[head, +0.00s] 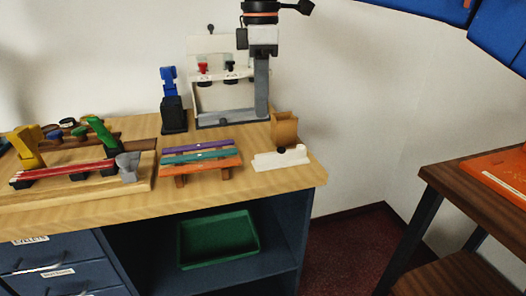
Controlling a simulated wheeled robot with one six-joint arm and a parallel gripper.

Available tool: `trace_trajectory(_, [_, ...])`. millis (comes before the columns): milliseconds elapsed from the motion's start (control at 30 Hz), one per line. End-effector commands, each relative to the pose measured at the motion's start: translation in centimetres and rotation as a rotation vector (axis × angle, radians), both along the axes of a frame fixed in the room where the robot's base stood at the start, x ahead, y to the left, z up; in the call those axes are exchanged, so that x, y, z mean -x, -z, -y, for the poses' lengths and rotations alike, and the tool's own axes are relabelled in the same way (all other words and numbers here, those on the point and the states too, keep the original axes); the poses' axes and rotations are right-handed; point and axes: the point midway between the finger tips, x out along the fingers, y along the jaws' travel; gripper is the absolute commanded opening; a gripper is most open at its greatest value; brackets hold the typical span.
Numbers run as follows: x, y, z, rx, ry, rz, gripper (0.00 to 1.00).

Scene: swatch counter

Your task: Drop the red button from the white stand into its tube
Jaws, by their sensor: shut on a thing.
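My gripper (262,50) hangs pointing down at the top middle, in front of the right side of a pale rack. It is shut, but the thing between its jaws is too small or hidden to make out. A grey upright shows directly below it, and I cannot tell whether they touch. A small red piece (203,67) and a small black piece (230,66) sit on the rack's white crossbar (215,78); I cannot tell whether the red one is the button or a mark on a tube.
Purple, teal and orange strips (200,157) lie on low supports in the middle of the counter. A brown holder (285,128) stands behind the white stand. A blue-and-black device (173,112) is left of the rack. Clamps and a red bar (65,174) crowd the left. The front edge is clear.

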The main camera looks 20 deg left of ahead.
Motion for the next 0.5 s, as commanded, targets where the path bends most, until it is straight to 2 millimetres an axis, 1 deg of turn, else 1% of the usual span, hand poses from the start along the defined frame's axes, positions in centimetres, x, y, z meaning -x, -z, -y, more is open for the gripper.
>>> trace_trajectory(100, [0.0,0.1,0.0,0.0,0.001,0.0,0.0])
trace_trajectory(167, [0.0,0.6,0.0,0.001,0.001,-0.001,0.0])
trace_trajectory(400, [0.0,4.4,0.0,0.001,0.001,-0.001,0.0])
trace_trajectory(500, [0.0,5.5,0.0,0.001,0.001,-0.001,0.0])
